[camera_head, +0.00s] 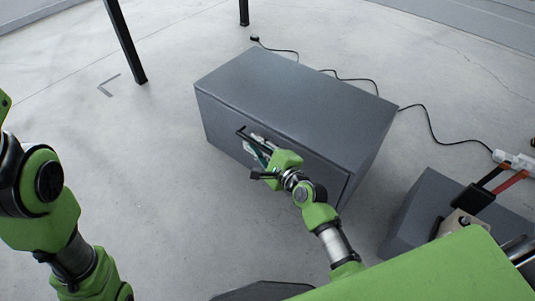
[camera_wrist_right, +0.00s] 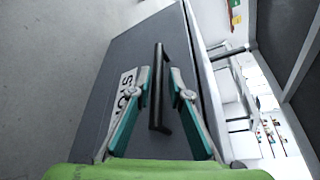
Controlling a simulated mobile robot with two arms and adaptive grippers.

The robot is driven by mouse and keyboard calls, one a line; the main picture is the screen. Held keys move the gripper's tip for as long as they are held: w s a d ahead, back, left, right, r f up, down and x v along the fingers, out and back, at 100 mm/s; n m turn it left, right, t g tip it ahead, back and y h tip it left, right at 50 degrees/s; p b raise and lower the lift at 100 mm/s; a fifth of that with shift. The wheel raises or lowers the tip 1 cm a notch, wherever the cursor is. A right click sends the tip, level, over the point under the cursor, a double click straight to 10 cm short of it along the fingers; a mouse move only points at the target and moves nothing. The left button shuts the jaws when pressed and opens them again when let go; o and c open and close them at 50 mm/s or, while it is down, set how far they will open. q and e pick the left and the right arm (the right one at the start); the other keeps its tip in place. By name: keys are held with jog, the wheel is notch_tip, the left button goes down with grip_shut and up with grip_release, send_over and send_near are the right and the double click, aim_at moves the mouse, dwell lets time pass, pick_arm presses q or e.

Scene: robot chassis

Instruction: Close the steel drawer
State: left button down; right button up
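The steel drawer is a dark grey box-shaped unit (camera_head: 295,90) on the floor in the head view. I cannot tell whether the front sits flush. My right gripper (camera_head: 262,158) is at the handle and hides part of it. In the right wrist view the gripper's two teal fingers (camera_wrist_right: 161,80) are apart, one on each side of the handle (camera_wrist_right: 159,112). My left gripper is out of the head view.
A black cable (camera_head: 432,125) runs behind the unit to a white power strip (camera_head: 515,160). A second grey box (camera_head: 405,215) with tools on it stands at the right. Black posts (camera_head: 127,45) stand at the back left. The floor left of the unit is clear.

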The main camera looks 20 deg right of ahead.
jog(key=v, duration=0.7)
jog(key=shift+s, duration=0.4)
jog(key=shift+r, duration=0.2)
